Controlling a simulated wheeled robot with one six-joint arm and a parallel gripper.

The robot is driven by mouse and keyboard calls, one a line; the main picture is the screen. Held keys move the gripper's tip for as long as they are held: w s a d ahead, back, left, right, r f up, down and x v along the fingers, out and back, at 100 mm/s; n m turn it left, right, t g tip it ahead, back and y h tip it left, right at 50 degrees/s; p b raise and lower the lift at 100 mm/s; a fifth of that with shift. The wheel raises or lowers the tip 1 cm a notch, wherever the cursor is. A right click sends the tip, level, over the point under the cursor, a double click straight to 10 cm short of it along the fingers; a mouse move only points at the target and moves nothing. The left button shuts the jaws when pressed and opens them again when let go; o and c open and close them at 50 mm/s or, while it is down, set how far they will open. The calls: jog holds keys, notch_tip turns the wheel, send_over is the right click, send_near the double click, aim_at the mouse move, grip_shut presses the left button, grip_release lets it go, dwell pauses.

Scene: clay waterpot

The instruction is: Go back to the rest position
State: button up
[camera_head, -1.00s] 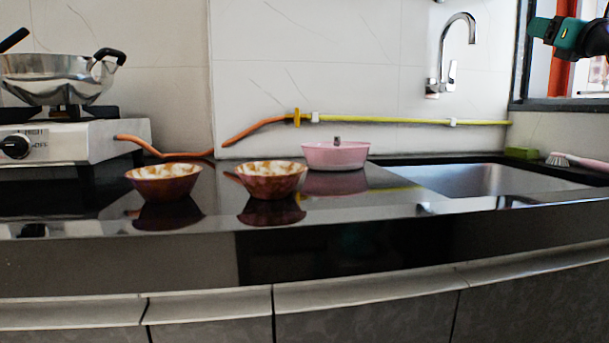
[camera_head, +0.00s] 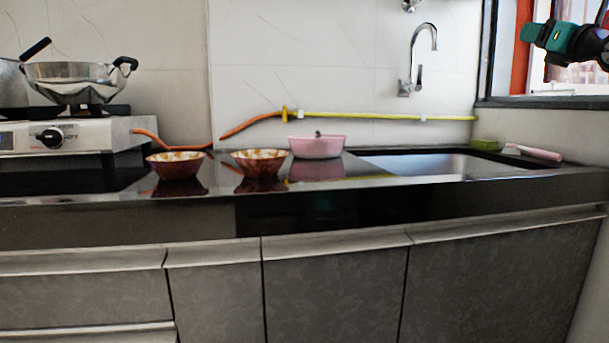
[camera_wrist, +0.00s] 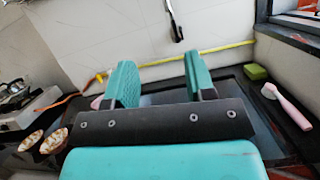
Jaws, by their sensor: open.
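My gripper (camera_head: 549,36) is at the upper right of the head view, raised in front of the window and well above the counter. In the wrist view my gripper (camera_wrist: 160,85) shows two teal fingers spread apart with nothing between them. Beyond the fingers are the sink area and the wall. Nothing touches the gripper.
A black counter (camera_head: 400,188) holds two brown bowls (camera_head: 176,168) (camera_head: 258,165), a pink bowl (camera_head: 317,147), a sink (camera_head: 440,163), a green sponge (camera_head: 486,145) and a pink brush (camera_head: 533,152). A stove (camera_head: 60,136) bears a steel pan (camera_head: 82,78). The window frame (camera_head: 530,102) is close to my gripper.

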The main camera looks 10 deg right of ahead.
jog(key=a+f+m+g+y, duration=0.25)
jog(key=a+f+m, duration=0.2)
jog(key=a, duration=0.55)
jog(key=w+a+f+m+g+y+p, duration=0.1)
jog(key=a+f+m+g, duration=0.25)
jog(key=a+f, duration=0.4)
jog(key=a+f+m+g+y, duration=0.1)
jog(key=a+f+m+g, duration=0.3)
jog(key=a, duration=0.7)
jog(key=s+a+f+m+g+y+p, duration=0.1)
jog(key=s+a+f+m+g, duration=0.65)
jog(key=s+a+f, duration=0.75)
jog(key=s+a+f+m+g+h, duration=0.15)
jog(key=s+f+m, duration=0.25)
jog(key=s, duration=0.5)
jog(key=s+a+f+m+g, duration=0.1)
jog(key=s+f+m+g, duration=0.15)
jog(key=s, duration=0.65)
notch_tip(320, 180, up, 37)
jog(key=s+m+p, duration=0.1)
jog(key=p, duration=3.8)
jog(key=shift+s+d+f, duration=0.15)
jog(key=shift+s+f, duration=0.05)
jog(key=shift+s, duration=0.05)
